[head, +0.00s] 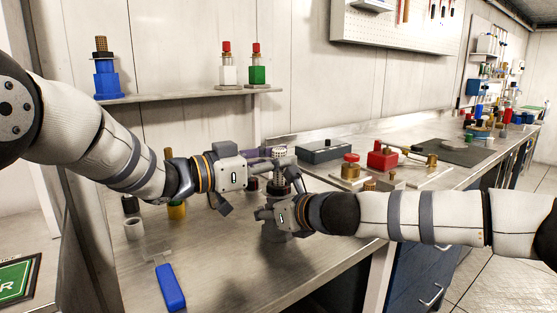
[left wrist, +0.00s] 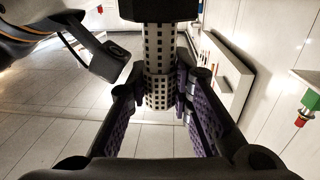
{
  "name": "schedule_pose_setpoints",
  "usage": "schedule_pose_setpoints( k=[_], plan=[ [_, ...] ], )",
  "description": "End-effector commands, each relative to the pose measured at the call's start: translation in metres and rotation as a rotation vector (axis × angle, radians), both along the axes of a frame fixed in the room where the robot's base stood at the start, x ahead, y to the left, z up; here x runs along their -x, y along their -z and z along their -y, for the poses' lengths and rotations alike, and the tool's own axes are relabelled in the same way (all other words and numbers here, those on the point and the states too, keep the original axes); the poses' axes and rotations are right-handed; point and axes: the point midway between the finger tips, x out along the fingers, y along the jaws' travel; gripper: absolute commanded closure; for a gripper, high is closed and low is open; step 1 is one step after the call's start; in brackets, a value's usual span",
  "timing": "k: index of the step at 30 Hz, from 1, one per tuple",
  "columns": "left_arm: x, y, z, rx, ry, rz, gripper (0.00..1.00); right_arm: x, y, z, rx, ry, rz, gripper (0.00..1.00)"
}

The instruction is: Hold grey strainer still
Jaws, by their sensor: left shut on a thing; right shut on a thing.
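The grey strainer (head: 275,234) stands upright on the bench, its body partly hidden behind my right gripper. My right gripper (head: 266,213) is shut on the strainer's body; its finger contact is partly hidden. Above it is a dark round part, and higher up a pale perforated mesh cylinder (head: 281,152). My left gripper (head: 279,162) is shut on this mesh part. In the left wrist view the mesh (left wrist: 158,62) is between the purple-padded fingers of my left gripper (left wrist: 160,85). I cannot tell whether the mesh part touches the grey body.
A blue-handled tool (head: 170,288) lies at the bench's front left. Red-knobbed fittings (head: 382,156) and a dark grey box (head: 320,151) are behind. A shelf (head: 190,95) above holds a blue strainer (head: 107,80).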

Motion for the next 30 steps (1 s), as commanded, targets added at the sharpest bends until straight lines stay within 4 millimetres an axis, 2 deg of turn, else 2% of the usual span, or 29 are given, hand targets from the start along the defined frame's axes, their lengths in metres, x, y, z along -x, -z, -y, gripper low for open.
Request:
schedule_pose_setpoints(
  k=[22, 23, 25, 30],
  plan=[
    [0.0, 0.015, 0.0, 0.0, 0.001, -0.002, 1.0, 0.0, 0.002, 0.0, 0.0, 0.002, -0.002, 1.0],
    [0.0, 0.014, 0.0, 0.0, 0.001, -0.001, 0.73, 0.0, 0.002, 0.0, 0.0, 0.002, -0.002, 1.0],
    [0.0, 0.015, 0.0, -0.001, 0.001, -0.002, 0.57, 0.0, 0.002, 0.0, -0.001, 0.001, -0.003, 1.0],
    [0.001, 0.016, 0.002, -0.002, 0.006, -0.004, 0.57, 0.0, 0.002, 0.0, -0.002, 0.003, -0.004, 1.0]
  ],
)
